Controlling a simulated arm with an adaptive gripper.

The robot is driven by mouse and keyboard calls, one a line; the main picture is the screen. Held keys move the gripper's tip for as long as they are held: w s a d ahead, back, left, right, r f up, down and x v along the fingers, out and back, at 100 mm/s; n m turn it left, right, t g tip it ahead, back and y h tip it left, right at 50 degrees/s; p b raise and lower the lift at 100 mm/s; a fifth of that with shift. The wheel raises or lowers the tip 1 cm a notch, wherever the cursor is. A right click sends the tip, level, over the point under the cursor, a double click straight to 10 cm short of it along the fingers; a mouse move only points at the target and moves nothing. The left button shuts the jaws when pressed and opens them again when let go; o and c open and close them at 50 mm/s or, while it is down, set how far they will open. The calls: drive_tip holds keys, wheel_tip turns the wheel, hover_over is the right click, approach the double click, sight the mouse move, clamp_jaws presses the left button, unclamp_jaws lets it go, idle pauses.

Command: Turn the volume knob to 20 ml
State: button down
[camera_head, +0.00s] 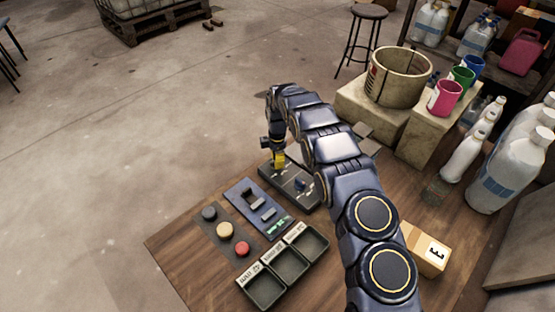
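A dark control panel (283,177) sits on the wooden table, partly hidden under my arm. A small dark blue knob (300,184) stands on it beside white markings. The markings are too small to read, so I cannot tell which knob is the volume knob or where it is set. My gripper (277,156) points down over the panel's far left end. A yellow piece (280,160) shows at its tip; I cannot tell whether it is a knob or part of my gripper. The fingers are too small and covered to tell open from shut.
Left of the panel are a blue slider panel (245,192) and a strip with black, yellow and red buttons (225,229). Labelled dark trays (265,288) lie in front. A box marked E (427,249), bottles (463,157) and a big pot (398,77) stand right.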

drive_tip(key=shift+f, duration=0.15)
drive_tip(key=m, duration=0.6)
drive_tip(key=shift+s, duration=0.15)
drive_tip(key=m, duration=0.5)
drive_tip(key=shift+s+m, duration=0.2)
drive_tip(key=shift+m, duration=0.2)
idle(0.4)
drive_tip(key=c, duration=1)
unclamp_jaws()
drive_tip(key=shift+c, duration=0.2)
